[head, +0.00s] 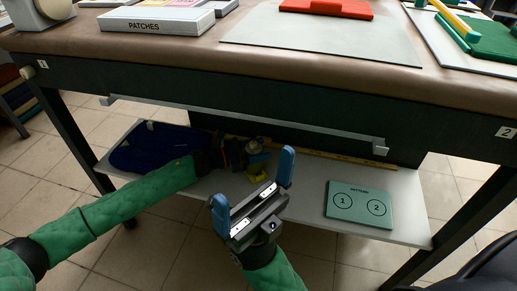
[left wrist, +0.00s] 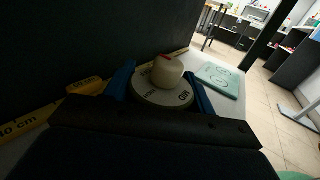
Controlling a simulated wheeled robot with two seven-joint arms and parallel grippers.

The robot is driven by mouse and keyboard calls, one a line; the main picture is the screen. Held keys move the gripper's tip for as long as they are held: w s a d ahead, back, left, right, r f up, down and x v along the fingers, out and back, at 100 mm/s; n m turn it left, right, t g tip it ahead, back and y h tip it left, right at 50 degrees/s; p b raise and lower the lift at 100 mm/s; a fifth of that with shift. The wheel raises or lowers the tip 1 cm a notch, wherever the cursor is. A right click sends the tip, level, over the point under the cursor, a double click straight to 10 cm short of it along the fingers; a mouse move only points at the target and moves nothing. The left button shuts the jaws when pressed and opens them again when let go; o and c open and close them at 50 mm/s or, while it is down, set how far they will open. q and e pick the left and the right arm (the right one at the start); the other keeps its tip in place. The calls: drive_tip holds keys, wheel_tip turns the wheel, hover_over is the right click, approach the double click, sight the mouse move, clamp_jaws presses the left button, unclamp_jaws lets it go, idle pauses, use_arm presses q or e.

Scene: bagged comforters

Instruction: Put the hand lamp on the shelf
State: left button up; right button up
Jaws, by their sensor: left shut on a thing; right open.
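The shelf (head: 305,195) is a pale grey board under the table. My left gripper (head: 250,156) reaches in low over the shelf, under the table. In the left wrist view its blue fingers stand on either side of a round cream thing (left wrist: 167,73) with a red mark, on a lettered disc; this looks like the hand lamp, and the gripper is shut on it. In the head view it is small and partly hidden by the gripper. I cannot tell whether it touches the shelf. My right gripper (head: 252,190) is open and empty in front of the shelf.
A dark blue cloth (head: 150,148) lies on the shelf's left. A green card (head: 360,205) with two numbered circles lies on its right. A yellow ruler strip (head: 335,157) runs along the back. A grey rail (head: 240,122) hangs under the tabletop's front. A yellow block (left wrist: 85,85) stands near the left gripper.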

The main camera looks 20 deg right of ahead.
use_arm(q)
drive_tip(key=shift+f+b, duration=0.35)
drive_tip(key=shift+f, duration=0.1)
idle(0.5)
drive_tip(key=o, duration=1.5)
drive_tip(key=shift+o, duration=0.2)
drive_tip(key=shift+a, duration=0.15)
drive_tip(key=shift+a+r+p, duration=0.15)
drive_tip(key=shift+a+r, duration=0.2)
drive_tip(key=shift+a, duration=0.45)
drive_tip(key=shift+a+r+p, duration=0.2)
drive_tip(key=shift+a+r, duration=0.1)
drive_tip(key=shift+a, duration=0.45)
drive_tip(key=shift+a+r+p, duration=0.15)
drive_tip(key=shift+a+r, duration=0.2)
drive_tip(key=shift+a, duration=0.45)
